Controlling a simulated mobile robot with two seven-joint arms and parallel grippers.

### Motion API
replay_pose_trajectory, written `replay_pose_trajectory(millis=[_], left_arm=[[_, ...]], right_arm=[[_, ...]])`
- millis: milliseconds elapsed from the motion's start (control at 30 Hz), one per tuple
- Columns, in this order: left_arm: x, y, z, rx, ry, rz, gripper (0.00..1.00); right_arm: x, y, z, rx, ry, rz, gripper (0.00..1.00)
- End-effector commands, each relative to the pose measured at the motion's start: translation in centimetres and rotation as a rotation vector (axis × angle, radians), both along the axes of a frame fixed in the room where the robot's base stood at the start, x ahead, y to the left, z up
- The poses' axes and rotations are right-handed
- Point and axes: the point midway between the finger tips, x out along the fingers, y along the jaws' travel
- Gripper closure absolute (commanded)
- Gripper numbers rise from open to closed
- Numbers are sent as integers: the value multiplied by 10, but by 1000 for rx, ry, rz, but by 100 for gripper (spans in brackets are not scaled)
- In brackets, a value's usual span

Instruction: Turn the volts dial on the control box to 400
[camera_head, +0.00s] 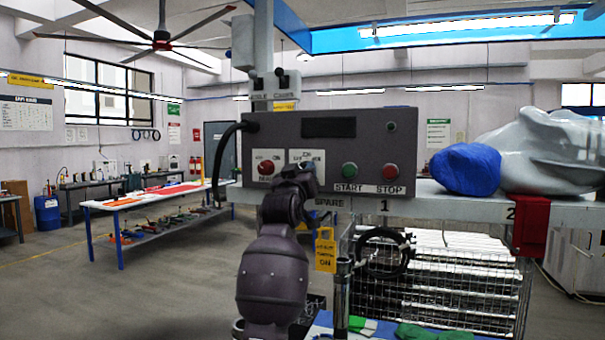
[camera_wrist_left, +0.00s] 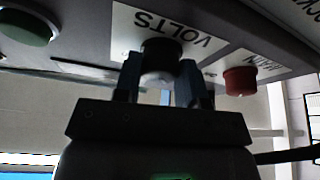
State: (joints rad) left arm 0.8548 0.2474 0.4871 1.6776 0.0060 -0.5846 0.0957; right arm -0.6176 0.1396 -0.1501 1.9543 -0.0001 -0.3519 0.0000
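The dark grey control box (camera_head: 330,140) hangs in front of me, with a black display (camera_head: 328,127) at the top. The white volts label (camera_head: 306,156) is partly hidden behind my left gripper (camera_head: 307,177). In the left wrist view, the black volts dial (camera_wrist_left: 161,48) sits under the upside-down VOLTS label (camera_wrist_left: 160,24). The fingers of my left gripper (camera_wrist_left: 160,80) lie on both sides of the dial, with no gap visible between them and it. The dial's pointer and scale numbers are not readable. My right gripper is not in view.
A red button (camera_head: 266,168) sits left of the dial; the green START button (camera_head: 349,170) and red STOP button (camera_head: 390,171) sit right of it. A black cable (camera_head: 217,165) curves at the box's left side. A wire basket (camera_head: 450,275) stands below right.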

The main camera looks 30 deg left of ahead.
Motion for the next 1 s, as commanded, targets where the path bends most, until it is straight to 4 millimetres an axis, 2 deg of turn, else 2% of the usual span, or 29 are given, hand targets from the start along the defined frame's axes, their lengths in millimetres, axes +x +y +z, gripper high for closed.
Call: replay_pose_trajectory(millis=[267,467,1000], left_arm=[[0,1,-1,19,6,1,86],[0,2,-1,101,26,2,86],[-1,4,-1,563,139,3,86]], right_arm=[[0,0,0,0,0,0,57],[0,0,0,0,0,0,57],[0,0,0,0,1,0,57]])
